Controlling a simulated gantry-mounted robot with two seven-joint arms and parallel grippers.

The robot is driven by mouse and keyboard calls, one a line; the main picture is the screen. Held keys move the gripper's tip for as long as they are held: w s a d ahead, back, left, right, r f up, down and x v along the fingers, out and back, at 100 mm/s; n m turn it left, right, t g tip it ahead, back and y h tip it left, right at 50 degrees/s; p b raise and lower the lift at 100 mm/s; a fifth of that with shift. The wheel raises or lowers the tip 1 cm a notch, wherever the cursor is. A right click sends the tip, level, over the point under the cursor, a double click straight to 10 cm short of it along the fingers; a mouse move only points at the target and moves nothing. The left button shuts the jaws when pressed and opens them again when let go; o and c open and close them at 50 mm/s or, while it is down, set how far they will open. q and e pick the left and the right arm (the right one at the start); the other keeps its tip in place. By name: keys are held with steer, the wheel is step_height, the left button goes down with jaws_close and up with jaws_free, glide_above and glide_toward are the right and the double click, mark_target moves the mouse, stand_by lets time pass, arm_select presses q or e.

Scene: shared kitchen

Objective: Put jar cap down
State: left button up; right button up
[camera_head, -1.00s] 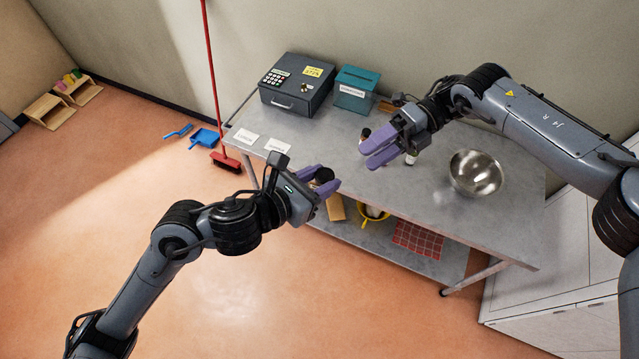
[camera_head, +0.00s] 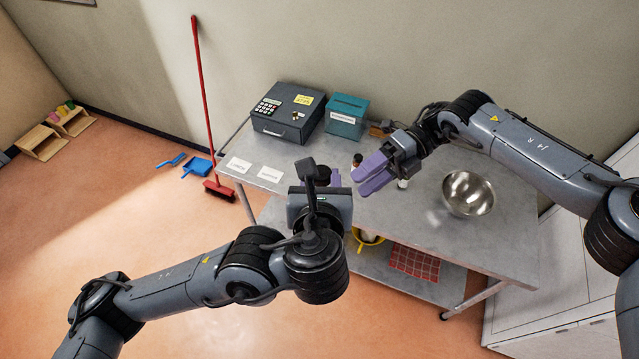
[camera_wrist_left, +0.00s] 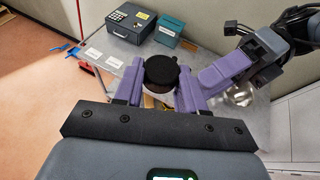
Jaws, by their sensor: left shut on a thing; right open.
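The jar cap (camera_wrist_left: 160,71) is a round black disc between the purple fingers of my left gripper (camera_wrist_left: 160,84) in the left wrist view. The gripper is shut on it. My right gripper (camera_head: 373,173) is open over the table, to the right of the left one. Beside it a small dark-topped bottle (camera_head: 357,160) and a small pale jar (camera_head: 403,183) are partly hidden.
A steel bowl (camera_head: 468,193) stands on the right of the table. A grey cash box (camera_head: 289,112) and a teal box (camera_head: 346,115) stand at the back. Two white labels (camera_head: 239,165) (camera_head: 271,174) lie at the left. Bare tabletop lies around the bowl.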

arm_select(q)
steer(key=s+a+f+m+g+h, duration=0.2)
steer(key=a+f+m+g+h, duration=0.2)
steer(key=f+m+g+h, duration=0.4)
steer(key=m+g+h, duration=0.1)
steer(key=m+h, duration=0.3)
steer(key=m, duration=0.1)
steer(key=shift+s+a+f+m, duration=0.25)
steer(key=shift+a+f+m, duration=0.05)
steer(key=shift+f+m, duration=0.1)
steer(key=shift+s+a+f+m+g+h, duration=0.2)
steer(key=shift+f+m+g+h, duration=0.2)
steer(key=shift+m+g, duration=0.45)
steer(key=shift+s+a+f+m+g+h, duration=0.25)
steer(key=shift+f+m+g, duration=0.25)
steer(key=shift+m+g, duration=0.35)
